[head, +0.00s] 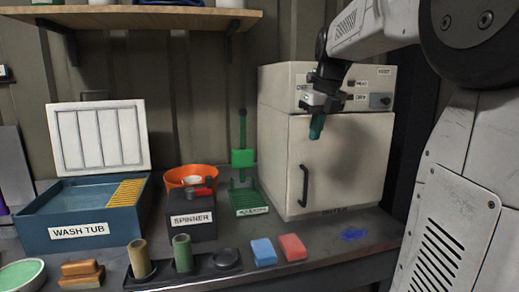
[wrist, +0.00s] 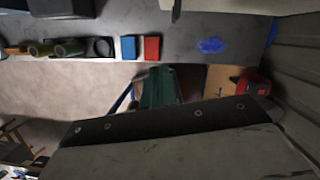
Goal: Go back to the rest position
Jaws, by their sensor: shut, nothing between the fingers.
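My gripper (head: 316,128) is in the upper right of the head view, in front of the white cabinet (head: 349,163) with a black door handle. It points down, is shut and empty, and hangs well above the bench. In the wrist view my fingers cannot be made out clearly. My arm reaches in from the upper right of the head view.
On the bench (head: 332,251) stand a wash tub (head: 92,230), a spinner (head: 190,222), a blue block (head: 263,252), a red block (head: 292,247) and a tray with two cylinders (head: 205,269). A blue smear (head: 353,235) marks the bench right. A shelf (head: 140,17) hangs above.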

